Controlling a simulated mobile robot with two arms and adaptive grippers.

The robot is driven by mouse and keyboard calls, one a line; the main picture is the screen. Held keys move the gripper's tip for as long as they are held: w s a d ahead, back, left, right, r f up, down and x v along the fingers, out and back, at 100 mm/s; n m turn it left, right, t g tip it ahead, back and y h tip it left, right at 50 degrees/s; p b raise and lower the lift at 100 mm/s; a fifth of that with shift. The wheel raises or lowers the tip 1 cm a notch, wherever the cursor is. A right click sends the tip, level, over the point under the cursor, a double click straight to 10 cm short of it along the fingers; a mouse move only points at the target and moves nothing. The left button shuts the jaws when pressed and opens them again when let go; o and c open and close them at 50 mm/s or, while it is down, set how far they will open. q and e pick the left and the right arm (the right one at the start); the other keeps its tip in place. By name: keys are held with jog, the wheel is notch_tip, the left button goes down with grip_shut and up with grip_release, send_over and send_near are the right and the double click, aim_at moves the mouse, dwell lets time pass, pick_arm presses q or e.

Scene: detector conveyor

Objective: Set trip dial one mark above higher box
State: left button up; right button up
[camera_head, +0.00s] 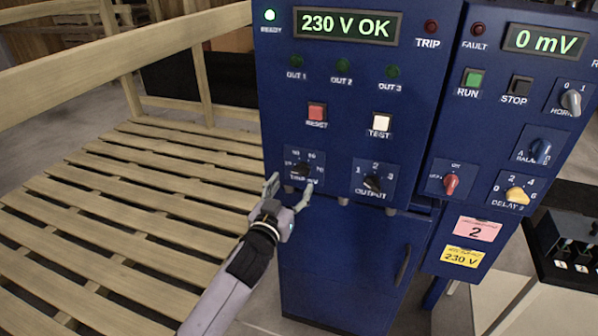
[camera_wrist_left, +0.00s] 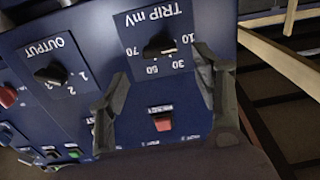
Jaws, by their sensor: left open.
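The trip dial (camera_head: 301,168), a black knob on a TRIP mV plate, is at the lower left of the left blue cabinet. In the left wrist view the black knob (camera_wrist_left: 158,45) appears upside down, with marks 10, 30, 50 and 70 around it. I cannot tell which mark it points at. My left gripper (camera_head: 290,187) is open just in front of the dial, its fingers on either side of the lower plate. In the wrist view its fingertips (camera_wrist_left: 158,85) are spread with nothing between them. My right gripper is out of view. No boxes are clearly identifiable.
The left cabinet's display (camera_head: 346,25) reads 230 V OK. The right cabinet's display (camera_head: 544,40) reads 0 mV. The output knob (camera_head: 373,184) sits right of the dial; the red reset button (camera_head: 317,112) is above it. A slatted wooden platform (camera_head: 130,210) with rails fills the left.

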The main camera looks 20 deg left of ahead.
aim_at(299, 173)
pick_arm(q)
jog(key=w, duration=0.6)
jog(key=shift+w+d, duration=0.1)
jog(key=shift+w, duration=0.05)
jog(key=shift+c, duration=0.5)
jog(key=c, duration=1.1)
